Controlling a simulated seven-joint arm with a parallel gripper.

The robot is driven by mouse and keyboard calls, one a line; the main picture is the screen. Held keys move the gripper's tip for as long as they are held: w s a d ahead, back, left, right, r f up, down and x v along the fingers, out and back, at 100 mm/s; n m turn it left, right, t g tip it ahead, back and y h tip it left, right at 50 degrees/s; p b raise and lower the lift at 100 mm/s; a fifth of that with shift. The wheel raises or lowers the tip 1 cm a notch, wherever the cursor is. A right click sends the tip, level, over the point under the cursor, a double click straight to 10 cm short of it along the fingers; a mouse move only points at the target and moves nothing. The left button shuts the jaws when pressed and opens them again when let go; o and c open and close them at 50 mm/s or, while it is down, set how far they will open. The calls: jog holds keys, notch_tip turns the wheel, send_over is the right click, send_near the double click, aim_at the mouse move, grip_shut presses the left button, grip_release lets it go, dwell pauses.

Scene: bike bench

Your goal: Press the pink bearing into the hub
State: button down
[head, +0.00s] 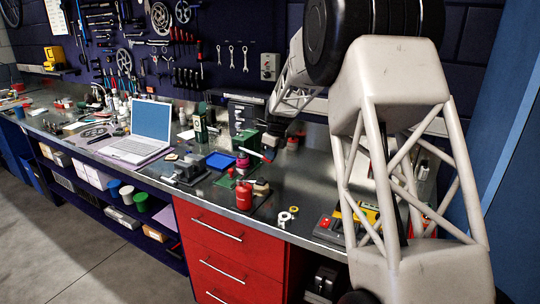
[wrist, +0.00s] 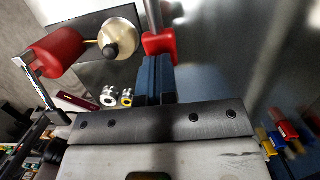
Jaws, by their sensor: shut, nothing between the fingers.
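My gripper (head: 268,150) is over the bench in the middle of the head view, near a small pink-magenta piece (head: 243,163) that may be the bearing. In the wrist view the two blue fingers (wrist: 156,78) lie close together, shut with nothing between them. Just beyond their tips is a red block (wrist: 158,43) on a metal rod. I cannot make out the hub for certain, nor whether the pink piece sits in or on it. No pink bearing shows clearly in the wrist view.
A red cylinder (head: 244,195) stands near the bench's front edge; white and yellow rings (head: 288,214) lie to its right. A blue tray (head: 220,161) and a laptop (head: 147,122) are to the left. Bare bench top shows between the red cylinder and the rings.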

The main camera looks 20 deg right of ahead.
notch_tip(320, 180, up, 13)
jog(key=s+d, duration=0.2)
dwell(0.3)
jog(key=shift+d+r, duration=0.1)
dwell(0.5)
jog(key=shift+s, duration=0.1)
jog(key=s+a+r+n, duration=0.1)
jog(key=s+a+n, duration=0.3)
jog(key=s, duration=0.6)
jog(key=s+a+r+n+h, duration=0.15)
jog(key=s+n, duration=0.35)
jog(key=s, duration=0.5)
jog(key=s+a+r+n+y, duration=0.1)
jog(key=s+a+n, duration=0.3)
jog(key=s, duration=0.6)
jog(key=s+f+n, duration=0.3)
jog(key=s+n, duration=0.1)
jog(key=s, duration=0.4)
jog(key=s+a+f+n+h, duration=0.1)
jog(key=s+f+n, duration=0.1)
jog(key=s+n, duration=0.3)
jog(key=s+a+f+n+t, duration=0.1)
jog(key=s+f+n, duration=0.2)
jog(key=s, duration=0.9)
jog(key=shift+s+f+n, duration=0.25)
jog(key=shift+f+n, duration=0.1)
jog(key=shift+n, duration=0.55)
